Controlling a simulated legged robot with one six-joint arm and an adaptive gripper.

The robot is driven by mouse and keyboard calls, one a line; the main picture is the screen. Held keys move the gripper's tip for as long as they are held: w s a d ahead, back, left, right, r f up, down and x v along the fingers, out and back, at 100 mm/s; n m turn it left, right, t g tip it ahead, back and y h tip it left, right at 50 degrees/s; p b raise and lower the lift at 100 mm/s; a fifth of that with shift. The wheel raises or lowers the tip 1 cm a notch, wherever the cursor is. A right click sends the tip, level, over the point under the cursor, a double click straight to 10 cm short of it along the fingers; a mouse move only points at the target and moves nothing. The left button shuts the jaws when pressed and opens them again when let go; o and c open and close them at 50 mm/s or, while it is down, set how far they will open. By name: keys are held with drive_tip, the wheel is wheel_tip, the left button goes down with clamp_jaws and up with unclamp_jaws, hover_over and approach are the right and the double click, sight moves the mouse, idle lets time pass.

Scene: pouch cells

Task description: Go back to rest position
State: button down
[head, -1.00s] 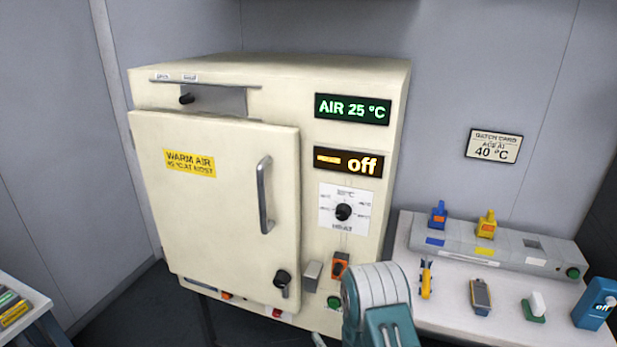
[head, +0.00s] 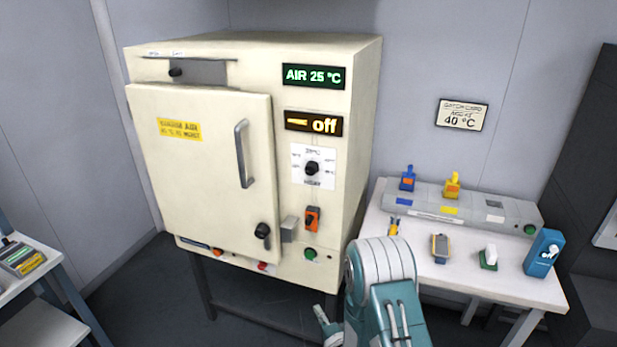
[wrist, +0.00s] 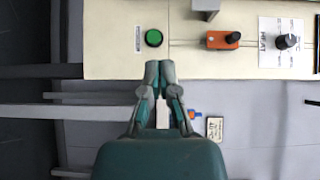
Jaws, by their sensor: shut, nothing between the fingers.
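My gripper (wrist: 160,68) is in the wrist view, fingers together and empty, in front of the lower panel of the cream oven (head: 340,130). In that view the green button (wrist: 153,37) lies just beyond the fingertips; I cannot tell the exact gap. My teal arm shows at the bottom middle of the head view, and the gripper is not clear there. The oven door (head: 200,200) is against the oven front; I cannot tell if it is latched. The oven displays read "AIR 25 °C" and "off".
A white bench (head: 470,283) at right holds a grey rack (head: 420,202) with a blue and a yellow clip-like item, several small tools and a blue box (head: 542,253). A shelf (head: 30,275) with coloured cells stands at far left. Dark floor shows below the oven.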

drive_tip(key=d+r+n+g+h, duration=0.2)
drive_tip(key=d+r+n+h, duration=0.15)
drive_tip(key=r, duration=0.75)
drive_tip(key=d+r+n+g+h, duration=0.2)
drive_tip(key=d+r+n, duration=0.15)
drive_tip(key=r, duration=0.65)
drive_tip(key=s+d+r+n+g, duration=0.1)
drive_tip(key=s+r+n+g, duration=0.1)
drive_tip(key=s, duration=0.7)
drive_tip(key=s+d+r+n+g+h, duration=0.1)
drive_tip(key=s+d+r+n+g, duration=0.1)
drive_tip(key=s+r, duration=0.3)
drive_tip(key=s+d+r+n+g, duration=0.1)
drive_tip(key=s+r, duration=0.3)
drive_tip(key=s, duration=1)
drive_tip(key=shift+d+n+g+h, duration=0.4)
drive_tip(key=shift+d+g, duration=0.1)
drive_tip(key=shift+g, duration=0.3)
drive_tip(key=c, duration=1.3)
unclamp_jaws()
drive_tip(key=shift+c, duration=0.2)
